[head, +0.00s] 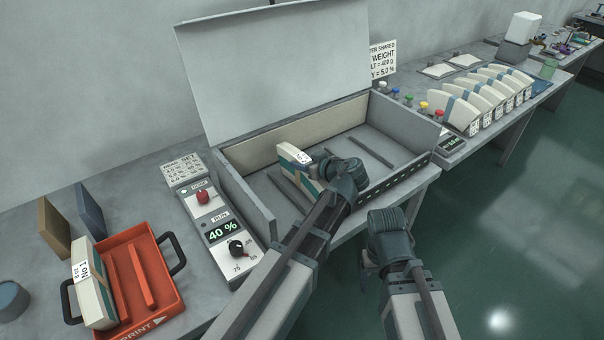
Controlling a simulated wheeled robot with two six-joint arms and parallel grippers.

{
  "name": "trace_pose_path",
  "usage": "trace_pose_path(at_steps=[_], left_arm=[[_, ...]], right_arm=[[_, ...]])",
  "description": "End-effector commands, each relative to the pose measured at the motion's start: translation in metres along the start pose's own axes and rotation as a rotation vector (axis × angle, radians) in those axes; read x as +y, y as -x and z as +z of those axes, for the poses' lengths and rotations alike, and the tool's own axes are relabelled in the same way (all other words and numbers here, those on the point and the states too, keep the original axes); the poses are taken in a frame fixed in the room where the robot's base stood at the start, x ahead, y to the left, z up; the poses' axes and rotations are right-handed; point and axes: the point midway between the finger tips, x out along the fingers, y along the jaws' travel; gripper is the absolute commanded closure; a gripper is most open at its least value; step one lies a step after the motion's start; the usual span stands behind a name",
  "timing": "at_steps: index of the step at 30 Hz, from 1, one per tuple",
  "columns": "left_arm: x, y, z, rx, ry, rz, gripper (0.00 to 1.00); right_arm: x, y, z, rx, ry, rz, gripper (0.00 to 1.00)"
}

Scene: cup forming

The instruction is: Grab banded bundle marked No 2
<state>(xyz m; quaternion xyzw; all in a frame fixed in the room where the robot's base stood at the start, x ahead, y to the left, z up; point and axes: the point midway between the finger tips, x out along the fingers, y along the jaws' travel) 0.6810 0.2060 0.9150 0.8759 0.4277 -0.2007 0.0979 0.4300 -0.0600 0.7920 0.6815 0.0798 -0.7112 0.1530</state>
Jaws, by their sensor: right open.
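A banded bundle (291,160), cream with a teal band and a small tag, stands in the open grey box (262,215); its tag is too small to read. My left gripper (322,165) is at the bundle's right end and overlaps it; its fingers are partly hidden, so I cannot tell whether they are closed on it. Another banded bundle (93,297) lies in the red tray (160,310) at left, its tag appearing to read No 1. Several similar tagged bundles (460,113) stand in a row at right. My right gripper (369,264) is open and empty, in front of the bench.
The box's raised lid (275,70) stands behind it. A control panel (222,232) with knobs and a 40 % display sits left of the box. A scale (452,142) and colored knobs (422,105) are at its right. The floor at right is clear.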

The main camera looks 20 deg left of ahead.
Motion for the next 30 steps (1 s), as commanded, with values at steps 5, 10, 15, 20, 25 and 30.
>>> trace_pose_path(at_steps=[5,10,15,20,25,30], left_arm=[[0.0,0.0,-0.0001,0.001,0.0,0.0,1.0],[0.0001,0.0,-0.0002,0.001,0.0,0.0,1.0],[0.0001,0.0,-0.0002,0.001,0.0,0.0,1.0],[0.0001,0.0,-0.0002,0.001,-0.001,0.0,1.0],[0.0001,0.0,-0.0003,0.001,0.0,0.0,1.0],[0.0001,0.0,-0.0003,0.001,0.0,0.0,1.0]], right_arm=[[0.0,0.0,0.0,0.0,0.0,0.0,0.25],[0.0,0.0,0.0,0.0,0.0,0.0,0.25],[0.0,0.0,0.0,0.0,0.0,0.0,0.25],[0.0,0.0,0.0,0.0,0.0,0.0,0.25],[0.0,0.0,0.0,0.0,0.0,0.0,0.25],[0.0,0.0,0.0,0.0,0.0,0.0,0.25]])
